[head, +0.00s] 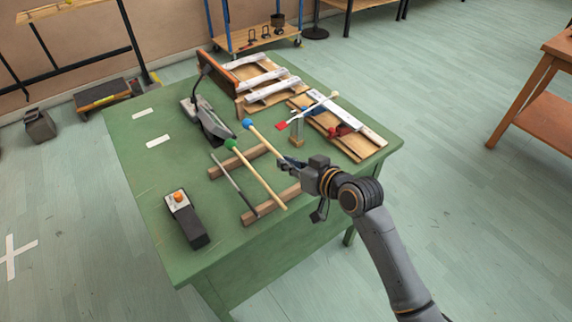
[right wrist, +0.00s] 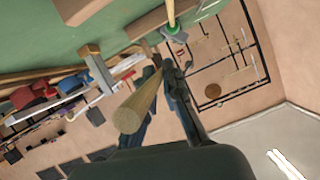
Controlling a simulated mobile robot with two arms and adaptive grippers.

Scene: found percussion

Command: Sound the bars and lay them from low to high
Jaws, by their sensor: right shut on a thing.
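My right gripper (head: 290,163) is shut on the handle of a blue-headed mallet (head: 264,138), held above the table. The mallet's handle end (right wrist: 128,118) shows close up in the right wrist view, between my fingers (right wrist: 164,75). A green-headed mallet (head: 258,177) lies across two wooden rails (head: 270,207). A thin dark rod (head: 234,184) lies across the same rails, to its left. Several pale bars (head: 262,79) lie on a wooden rack at the back. Another pale bar (head: 350,116) lies on a wooden board at the right. My left gripper is out of view.
A black box with an orange button (head: 179,197) stands on the green table (head: 150,185) at front left. A grey device (head: 207,120) with a raised arm stands behind the rails. A wooden post (head: 296,131) stands right of them. Red and blue items lie on the right board.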

